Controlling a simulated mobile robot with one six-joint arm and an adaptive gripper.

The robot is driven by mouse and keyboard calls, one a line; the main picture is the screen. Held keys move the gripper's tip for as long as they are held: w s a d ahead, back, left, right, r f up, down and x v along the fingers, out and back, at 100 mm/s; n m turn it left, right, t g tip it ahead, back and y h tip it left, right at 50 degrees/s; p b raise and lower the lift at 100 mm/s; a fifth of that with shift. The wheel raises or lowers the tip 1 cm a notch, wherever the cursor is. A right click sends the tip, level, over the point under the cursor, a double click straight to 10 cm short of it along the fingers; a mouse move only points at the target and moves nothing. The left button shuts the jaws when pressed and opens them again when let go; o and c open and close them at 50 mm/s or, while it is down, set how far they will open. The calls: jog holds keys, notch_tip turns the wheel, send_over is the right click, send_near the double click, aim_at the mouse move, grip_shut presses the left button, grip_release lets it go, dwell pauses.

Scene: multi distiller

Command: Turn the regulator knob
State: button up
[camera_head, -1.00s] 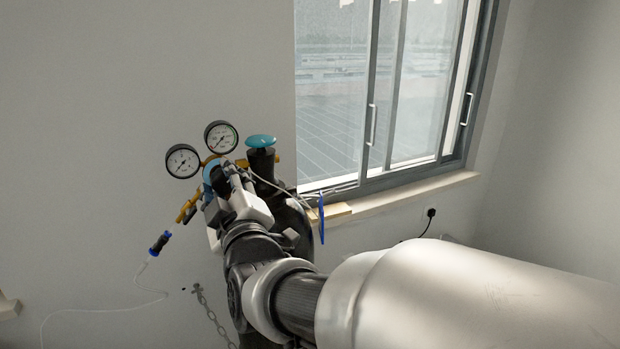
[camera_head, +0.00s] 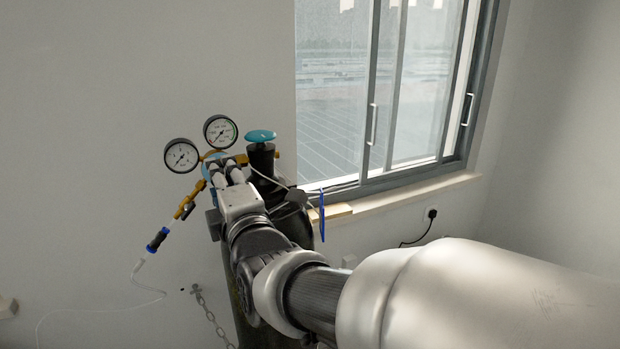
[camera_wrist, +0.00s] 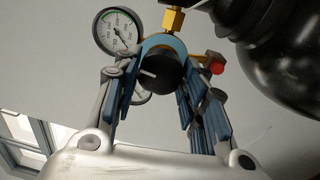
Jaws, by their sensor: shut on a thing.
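The regulator knob (camera_wrist: 157,72) is black with a white line on its face. In the wrist view it sits between the blue-padded fingers of my gripper (camera_wrist: 158,84), which is shut on it. The line slants slightly from horizontal. In the head view my gripper (camera_head: 227,172) reaches up to the regulator and hides most of the knob. The regulator has a left gauge (camera_head: 181,156) and a right gauge (camera_head: 220,132), both with white dials. Brass fittings (camera_head: 189,199) join it.
A dark cylinder (camera_head: 300,222) stands behind my arm, topped by a teal valve handwheel (camera_head: 261,136). A blue tag (camera_head: 322,215) hangs beside it. A clear hose (camera_head: 135,285) and a chain (camera_head: 210,313) hang at the left. The window (camera_head: 345,100) is at the right.

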jog(key=shift+n, duration=0.3)
jog(key=o, duration=1.1)
jog(key=shift+c, duration=0.2)
jog(key=r+v, duration=0.1)
jog(key=v, duration=1.1)
jog(key=shift+f, duration=0.45)
jog(key=shift+d, duration=0.1)
